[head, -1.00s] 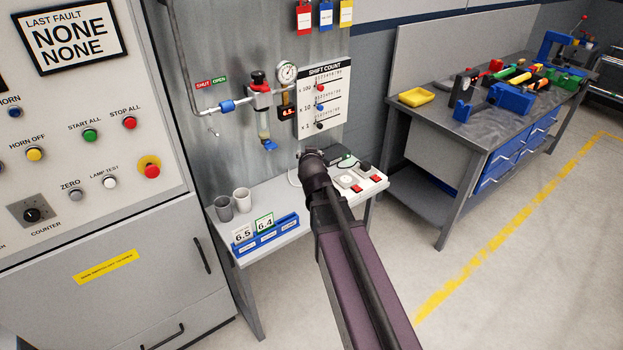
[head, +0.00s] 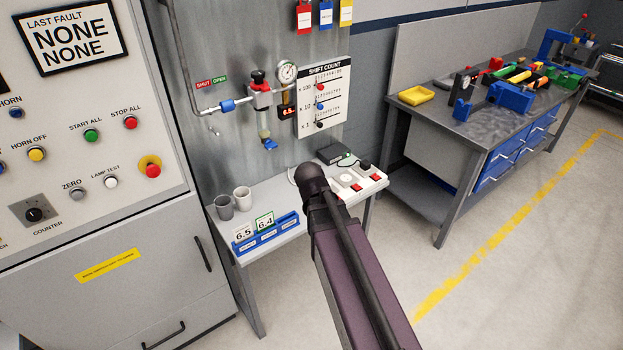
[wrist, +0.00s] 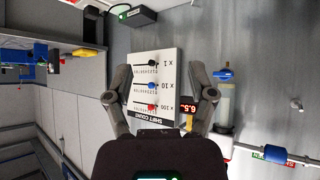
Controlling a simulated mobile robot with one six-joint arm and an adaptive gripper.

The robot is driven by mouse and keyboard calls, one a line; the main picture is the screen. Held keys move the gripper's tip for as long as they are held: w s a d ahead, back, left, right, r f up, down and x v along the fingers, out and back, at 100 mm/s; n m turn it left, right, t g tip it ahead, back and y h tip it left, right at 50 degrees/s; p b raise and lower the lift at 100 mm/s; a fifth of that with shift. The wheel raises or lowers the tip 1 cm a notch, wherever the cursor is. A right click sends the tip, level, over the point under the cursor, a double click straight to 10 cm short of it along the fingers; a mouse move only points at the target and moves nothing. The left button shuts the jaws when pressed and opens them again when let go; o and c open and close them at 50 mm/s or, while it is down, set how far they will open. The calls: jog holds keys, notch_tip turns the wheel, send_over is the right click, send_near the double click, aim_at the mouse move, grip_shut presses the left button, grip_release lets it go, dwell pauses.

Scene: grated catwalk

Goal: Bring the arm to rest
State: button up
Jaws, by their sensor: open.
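My arm reaches up from the bottom of the head view, and its dark rounded end (head: 312,180) shows in front of the small shelf table. My gripper is hidden behind it there. In the wrist view my gripper (wrist: 160,72) is open, its two fingers apart with nothing between them. The shift count board (wrist: 155,82) appears upside down beyond the fingers, with red, blue and black sliders. The same board (head: 338,75) hangs on the wall in the head view, above the arm's end. I cannot tell the exact gap between fingers and board.
A control cabinet (head: 110,215) stands left, a workbench (head: 465,135) right. The floor at right is clear.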

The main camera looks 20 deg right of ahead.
dwell(0.4)
jog(key=s+a+f+n+g+y, duration=0.1)
jog(key=s+a+f+g, duration=0.1)
jog(key=s, duration=0.3)
jog(key=s+a+f+n+g+y, duration=0.1)
jog(key=s+a+f+g, duration=0.1)
jog(key=s, duration=0.4)
jog(key=s+a+f+n+g+y, duration=0.1)
jog(key=s+a+f+g, duration=0.1)
jog(key=s, duration=0.4)
jog(key=a+g, duration=0.1)
jog(key=g, duration=0.1)
jog(key=shift+s+a+g, duration=0.15)
jog(key=shift+g, duration=0.25)
